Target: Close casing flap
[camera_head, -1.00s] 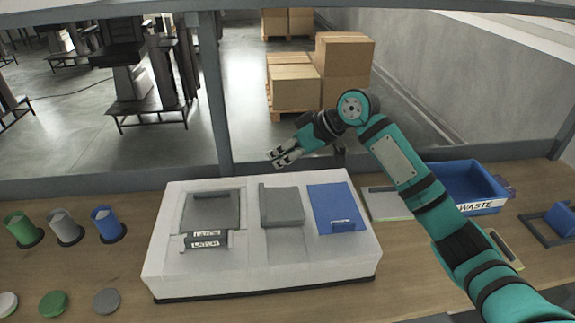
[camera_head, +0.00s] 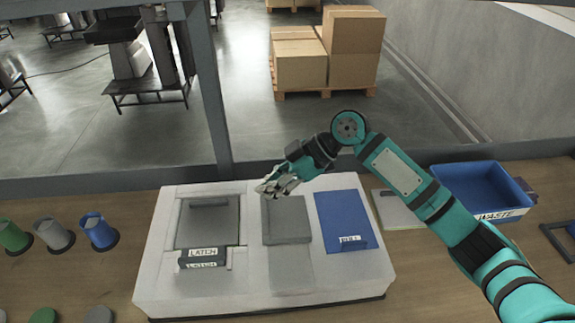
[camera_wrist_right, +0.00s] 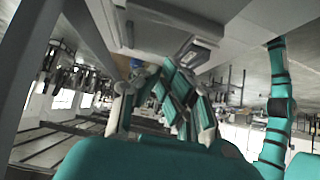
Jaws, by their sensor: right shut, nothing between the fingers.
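A white casing (camera_head: 172,292) lies on the wooden bench with three panels on top. The left panel (camera_head: 207,228) is grey, with a bar handle at its back and two dark LATCH labels (camera_head: 203,258) at its front. The middle one is a thick grey plate (camera_head: 286,228) with a lighter grey patch in front of it. The right one is a blue panel (camera_head: 343,215) with a small labelled tab. I cannot tell which is the named flap. My right gripper (camera_head: 268,190) is shut and empty at the middle plate's back edge; contact is unclear. My left gripper is not in view.
A blue WASTE bin (camera_head: 480,190) and a pale flat panel (camera_head: 400,208) lie right of the casing. Green, grey and blue cups (camera_head: 98,231) stand at the left. A grey upright post (camera_head: 211,100) rises behind the bench.

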